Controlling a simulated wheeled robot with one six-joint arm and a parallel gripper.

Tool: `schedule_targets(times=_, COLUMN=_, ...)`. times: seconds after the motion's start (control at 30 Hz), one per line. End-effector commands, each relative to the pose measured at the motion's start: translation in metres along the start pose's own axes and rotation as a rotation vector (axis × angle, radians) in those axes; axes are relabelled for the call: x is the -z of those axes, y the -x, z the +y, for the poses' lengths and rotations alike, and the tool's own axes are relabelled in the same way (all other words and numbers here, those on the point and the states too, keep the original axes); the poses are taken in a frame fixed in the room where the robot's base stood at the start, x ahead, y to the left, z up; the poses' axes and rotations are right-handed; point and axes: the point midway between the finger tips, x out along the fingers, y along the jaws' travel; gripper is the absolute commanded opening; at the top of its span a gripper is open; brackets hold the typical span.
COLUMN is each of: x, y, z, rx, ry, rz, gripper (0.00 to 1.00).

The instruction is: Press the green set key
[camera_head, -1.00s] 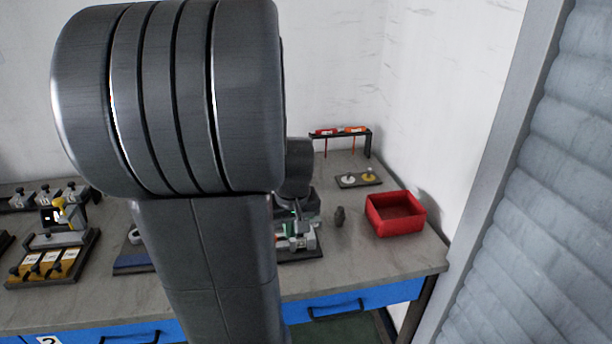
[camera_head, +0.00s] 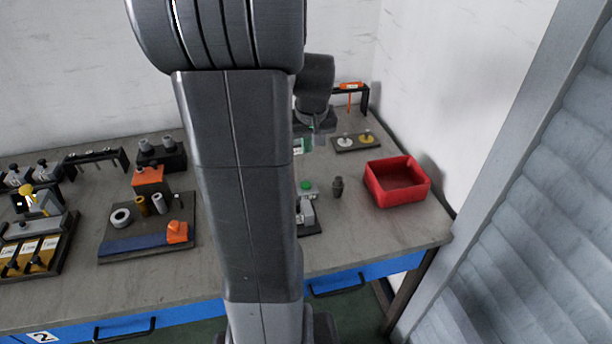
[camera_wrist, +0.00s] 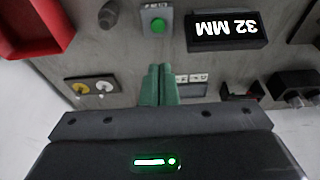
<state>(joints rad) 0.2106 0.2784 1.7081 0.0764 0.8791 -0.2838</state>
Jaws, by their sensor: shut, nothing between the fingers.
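The green set key (camera_head: 306,185) is a round green button on a small grey box, standing on the bench just right of my arm in the head view. In the wrist view the key (camera_wrist: 157,25) shows as a green disc on its grey box, near the top of the picture. My gripper (camera_wrist: 160,69) has its green fingers together with nothing between them. The fingertips lie below the key in the wrist picture, with a visible gap between them and the box. My arm hides part of the fixture beside the key in the head view.
A black display reading 32 MM (camera_wrist: 228,30) is beside the key box. A red bin (camera_head: 397,199) and a small dark knob-shaped part (camera_head: 338,187) stand to the right. A plate with white and yellow parts (camera_head: 357,148) lies behind. Bench space around the knob is clear.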

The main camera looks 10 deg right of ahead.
Motion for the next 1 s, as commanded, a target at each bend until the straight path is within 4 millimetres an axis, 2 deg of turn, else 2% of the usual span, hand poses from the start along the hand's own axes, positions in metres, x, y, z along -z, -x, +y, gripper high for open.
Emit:
schedule_targets(times=0.6, x=-0.004, y=-0.105, z=0.0, rx=0.001, ry=0.0, rz=-0.006, gripper=0.0)
schedule_targets(times=0.8, x=-0.01, y=-0.126, z=0.0, rx=0.001, ry=0.0, rz=-0.003, gripper=0.0)
schedule_targets(times=1.0, x=-0.012, y=-0.134, z=0.001, rx=0.0, ry=0.0, rz=-0.001, gripper=0.0)
